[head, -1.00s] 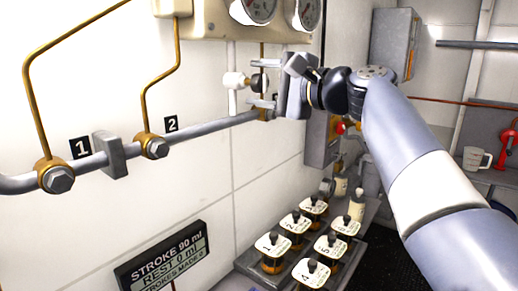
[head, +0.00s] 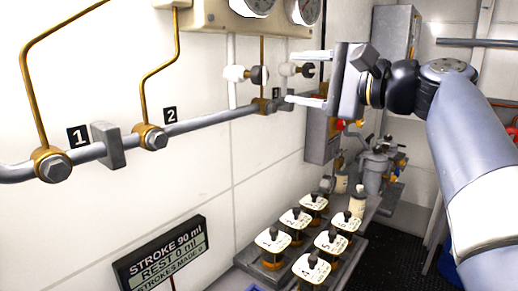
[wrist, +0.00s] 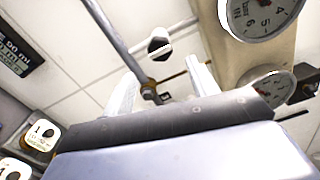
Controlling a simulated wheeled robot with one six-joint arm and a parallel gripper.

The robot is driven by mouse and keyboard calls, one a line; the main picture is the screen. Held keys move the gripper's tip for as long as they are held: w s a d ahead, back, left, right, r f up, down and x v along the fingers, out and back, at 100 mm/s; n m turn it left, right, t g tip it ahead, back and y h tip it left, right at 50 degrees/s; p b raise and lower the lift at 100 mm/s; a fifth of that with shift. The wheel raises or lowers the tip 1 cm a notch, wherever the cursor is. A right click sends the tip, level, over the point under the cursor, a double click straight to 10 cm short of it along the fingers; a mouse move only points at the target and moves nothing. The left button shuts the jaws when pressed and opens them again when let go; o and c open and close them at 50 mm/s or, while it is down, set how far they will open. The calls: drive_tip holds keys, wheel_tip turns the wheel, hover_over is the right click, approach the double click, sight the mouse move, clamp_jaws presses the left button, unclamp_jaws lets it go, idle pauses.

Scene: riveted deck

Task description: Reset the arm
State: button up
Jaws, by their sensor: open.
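My gripper (head: 291,78) is at the upper middle of the head view, in front of the wall pipe. Its two pale fingers are spread apart with nothing held between them. In the wrist view my gripper (wrist: 163,85) also shows both fingers apart, with a dark and white knob (wrist: 159,44) beyond them and clear of them. My arm (head: 480,150) reaches in from the right side of the head view.
The grey wall pipe (head: 205,124) carries brass fittings tagged 1 and 2. A white-stemmed dark knob (head: 258,75) is left of my gripper; another (head: 308,70) lies behind its fingers. Labelled jars (head: 270,242) stand below. Gauges (wrist: 262,18) are above.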

sight(266, 75)
drive_tip(key=p+x, duration=0.1)
drive_tip(key=x, duration=0.8)
drive_tip(key=shift+r, duration=0.1)
drive_tip(key=shift+w+a+r+m+p, duration=0.15)
drive_tip(key=shift+m+p, duration=0.25)
drive_tip(key=shift+p, duration=0.2)
drive_tip(key=shift+m+p, duration=0.75)
drive_tip(key=shift+m, duration=0.35)
drive_tip(key=m+p, duration=0.4)
drive_tip(key=m, duration=0.2)
drive_tip(key=shift+m, duration=0.3)
drive_tip(key=m+p, duration=0.4)
drive_tip(key=m, duration=0.1)
drive_tip(key=shift+s+f+m+p, duration=0.15)
drive_tip(key=shift+m+p, duration=0.25)
drive_tip(key=shift+m, duration=0.5)
drive_tip(key=shift+s+f+m+p, duration=0.15)
drive_tip(key=shift+m+p, duration=0.25)
drive_tip(key=shift+m, duration=0.5)
drive_tip(key=shift+w, duration=0.1)
